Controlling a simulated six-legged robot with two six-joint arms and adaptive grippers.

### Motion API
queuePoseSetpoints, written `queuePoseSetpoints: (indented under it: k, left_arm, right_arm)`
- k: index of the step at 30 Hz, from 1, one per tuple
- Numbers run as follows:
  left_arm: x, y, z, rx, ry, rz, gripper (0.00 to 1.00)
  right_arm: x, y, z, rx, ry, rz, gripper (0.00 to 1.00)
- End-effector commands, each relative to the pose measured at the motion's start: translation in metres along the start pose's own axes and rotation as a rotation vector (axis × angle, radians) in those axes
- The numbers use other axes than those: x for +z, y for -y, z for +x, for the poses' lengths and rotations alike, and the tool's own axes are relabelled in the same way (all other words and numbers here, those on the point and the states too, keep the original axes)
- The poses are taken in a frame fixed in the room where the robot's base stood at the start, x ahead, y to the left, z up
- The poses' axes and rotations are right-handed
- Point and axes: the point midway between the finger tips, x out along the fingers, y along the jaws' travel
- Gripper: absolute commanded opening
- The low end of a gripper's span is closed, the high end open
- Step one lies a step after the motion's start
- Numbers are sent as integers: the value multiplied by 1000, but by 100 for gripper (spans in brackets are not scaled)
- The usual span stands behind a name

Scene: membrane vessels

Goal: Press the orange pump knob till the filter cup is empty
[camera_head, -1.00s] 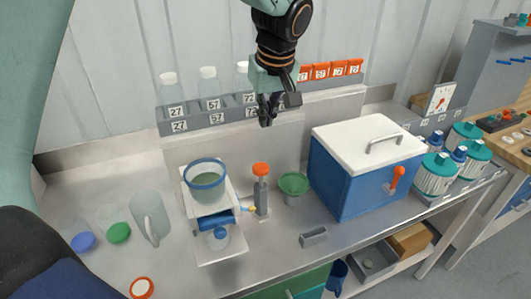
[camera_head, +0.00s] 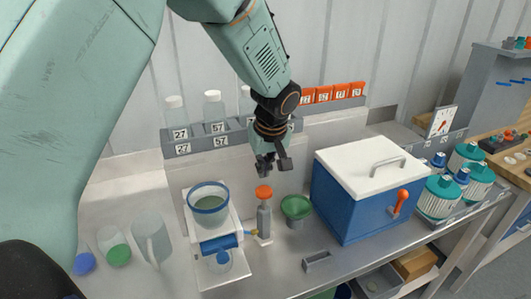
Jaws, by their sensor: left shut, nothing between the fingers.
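The orange pump knob (camera_head: 264,192) tops a grey upright pump (camera_head: 264,218) on the metal bench. The filter cup (camera_head: 208,205), a clear cup with a blue rim band, sits on a white stand (camera_head: 240,262) left of the pump. Greenish-grey contents show inside the cup; their exact level is hard to tell. My left gripper (camera_head: 269,168) points down, shut and empty, a little above the knob and apart from it. My right gripper is not in view.
A blue cooler box (camera_head: 345,205) with a white lid and orange lever stands right of the pump. A green funnel (camera_head: 296,208) stands between them. A clear jug (camera_head: 152,240) stands at left. A rack of numbered bottles (camera_head: 195,148) lines the wall behind.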

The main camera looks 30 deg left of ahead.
Motion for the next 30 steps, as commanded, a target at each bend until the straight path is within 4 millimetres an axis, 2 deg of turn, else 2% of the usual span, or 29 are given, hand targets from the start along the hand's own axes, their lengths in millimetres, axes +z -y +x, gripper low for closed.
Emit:
queuePoseSetpoints:
  k: [3,9,23,30]
  left_arm:
    - [5,1,19,-3,3,1,0]
    - [10,0,38,-1,0,1,0]
    - [12,0,43,0,0,0,0]
    - [16,0,55,-1,1,0,0]
  right_arm:
    - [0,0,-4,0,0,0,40]
    - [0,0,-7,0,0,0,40]
    - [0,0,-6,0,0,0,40]
    - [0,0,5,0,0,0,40]
